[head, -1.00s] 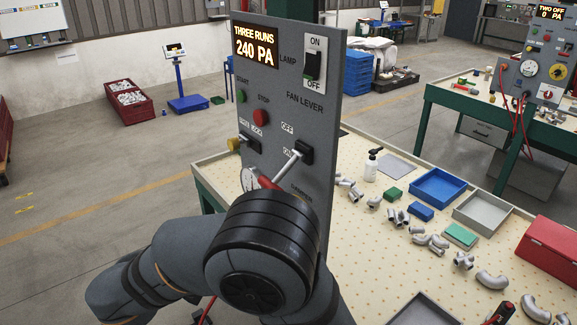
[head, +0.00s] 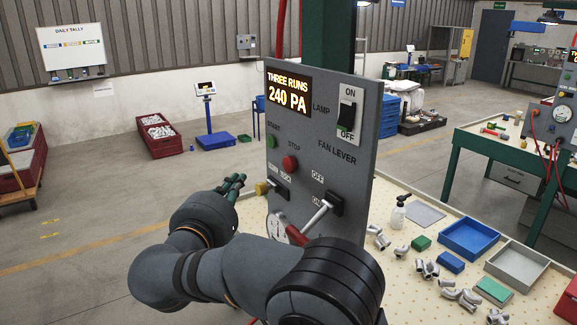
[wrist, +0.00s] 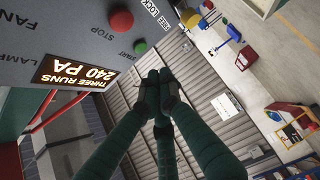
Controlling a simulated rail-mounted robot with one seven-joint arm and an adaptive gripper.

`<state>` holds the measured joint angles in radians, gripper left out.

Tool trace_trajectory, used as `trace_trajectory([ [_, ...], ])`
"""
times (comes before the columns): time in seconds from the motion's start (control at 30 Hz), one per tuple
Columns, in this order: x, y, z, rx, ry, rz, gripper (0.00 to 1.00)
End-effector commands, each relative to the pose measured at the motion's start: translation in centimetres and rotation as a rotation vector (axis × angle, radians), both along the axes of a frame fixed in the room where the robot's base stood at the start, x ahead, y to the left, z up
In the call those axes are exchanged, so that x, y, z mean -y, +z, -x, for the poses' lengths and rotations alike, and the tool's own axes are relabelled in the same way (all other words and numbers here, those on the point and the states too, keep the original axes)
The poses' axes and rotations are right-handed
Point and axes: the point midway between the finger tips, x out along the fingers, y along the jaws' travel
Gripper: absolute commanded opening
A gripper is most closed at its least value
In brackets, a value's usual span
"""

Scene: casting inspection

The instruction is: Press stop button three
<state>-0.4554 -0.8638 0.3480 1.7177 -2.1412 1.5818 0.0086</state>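The grey panel (head: 315,130) has a lit display (head: 288,87) reading THREE RUNS, 240 PA. Its red stop button (head: 290,163) sits below the STOP label, with the green start button (head: 271,141) up and to its left. In the wrist view the red button (wrist: 121,22) is near the top, left of centre, and the green button (wrist: 140,47) is just below it. My gripper (head: 236,181) is left of the panel in the head view, apart from the buttons. In the wrist view its dark green fingers (wrist: 159,80) come together at the tips with nothing between them.
The panel also carries a lamp switch (head: 347,115), a fan lever (head: 318,214) and a yellow knob (head: 262,188). Metal fittings, a blue tray (head: 470,238) and a white bottle (head: 398,213) are on the bench to the right. Open floor lies left of the panel.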

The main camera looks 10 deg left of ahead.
Motion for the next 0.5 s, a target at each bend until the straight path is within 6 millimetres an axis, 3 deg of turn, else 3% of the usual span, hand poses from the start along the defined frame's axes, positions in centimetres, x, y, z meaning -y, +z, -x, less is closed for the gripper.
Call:
trace_trajectory([
  [0.33, 0.2, 0.0, -0.3, -0.002, 0.001, 0.002, 0.00],
  [0.5, 1.4, 0.0, -1.4, -0.002, -0.001, 0.002, 0.00],
])
